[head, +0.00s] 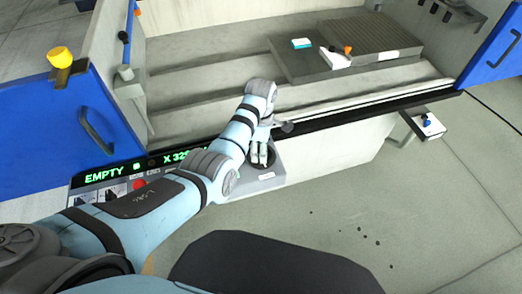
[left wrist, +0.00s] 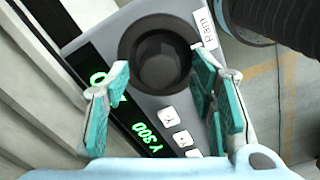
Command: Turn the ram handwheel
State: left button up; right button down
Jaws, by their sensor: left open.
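The ram handwheel is a dark round knob (left wrist: 160,52) on a grey panel, beside a white label reading "Ram" (left wrist: 204,27) in the left wrist view. In the head view the handwheel (head: 268,158) is partly hidden by my left gripper (head: 259,155). In the left wrist view my left gripper (left wrist: 160,82) is open, its two green-padded fingers apart. The right fingertip is close to the knob's edge; the left one is lower and apart from it. I cannot tell if either touches. My right gripper is not in view.
The control panel has a green-lit display reading "EMPTY" (head: 102,176) and a red button (head: 138,184). The machine's trough (head: 200,70) lies behind, with a dark slab (head: 295,68) at the back. Blue doors stand at both sides. Open floor (head: 400,200) lies at the right.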

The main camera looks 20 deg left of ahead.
pick_arm(q)
jog(key=shift+f, duration=0.45)
jog(key=c, duration=1.1)
jog(key=shift+c, duration=0.2)
jog(key=shift+r, duration=0.1)
